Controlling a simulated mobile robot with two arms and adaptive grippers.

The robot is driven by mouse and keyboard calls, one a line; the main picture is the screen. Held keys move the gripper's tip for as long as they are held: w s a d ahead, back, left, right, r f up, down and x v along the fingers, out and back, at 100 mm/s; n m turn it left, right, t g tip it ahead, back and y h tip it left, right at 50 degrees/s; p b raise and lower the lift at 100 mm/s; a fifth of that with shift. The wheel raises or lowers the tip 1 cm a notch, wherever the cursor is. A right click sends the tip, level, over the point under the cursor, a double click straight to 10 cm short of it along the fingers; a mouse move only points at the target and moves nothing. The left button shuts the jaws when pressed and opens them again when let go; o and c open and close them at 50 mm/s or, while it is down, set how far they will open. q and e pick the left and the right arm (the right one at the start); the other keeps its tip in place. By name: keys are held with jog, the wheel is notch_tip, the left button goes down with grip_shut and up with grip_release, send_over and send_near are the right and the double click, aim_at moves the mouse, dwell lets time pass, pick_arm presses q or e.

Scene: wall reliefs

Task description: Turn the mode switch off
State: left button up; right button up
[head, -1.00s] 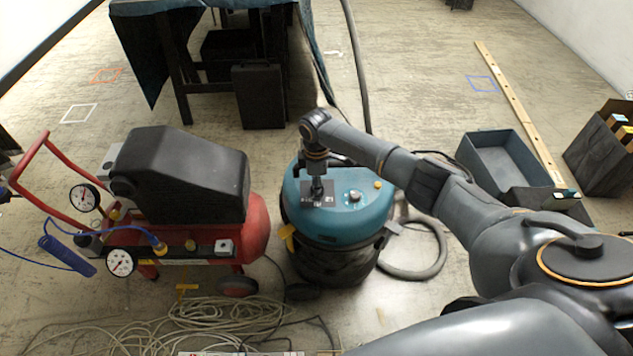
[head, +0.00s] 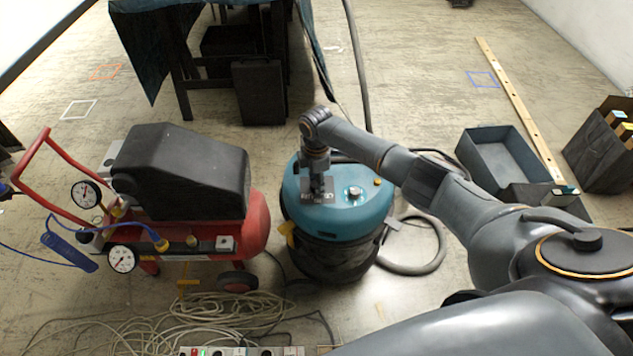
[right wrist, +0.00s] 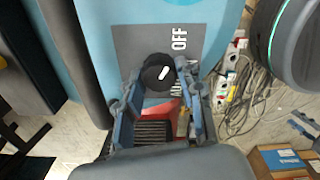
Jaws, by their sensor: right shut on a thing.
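The mode switch is a round black knob (right wrist: 158,72) with a white pointer mark. It sits on a grey label plate (right wrist: 138,42) on top of the teal vacuum (head: 338,222). "OFF" is printed on the plate beside the knob; a second word below is partly hidden by a finger. The pointer slants toward the upper right in the right wrist view. My right gripper (right wrist: 158,84) is shut on the knob, one finger on each side. In the head view my right gripper (head: 318,190) covers the switch. My left gripper is not in view.
A red and black compressor (head: 190,190) stands just left of the vacuum. Loose cable (head: 200,312) and a power strip (head: 240,351) lie in front. A grey hose (head: 440,250) curls at the vacuum's right. An open grey bin (head: 505,160) stands farther right.

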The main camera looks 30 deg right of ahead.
jog(key=o, duration=1.2)
jog(key=shift+r, duration=0.1)
notch_tip(320, 180, up, 12)
jog(key=shift+f, duration=0.1)
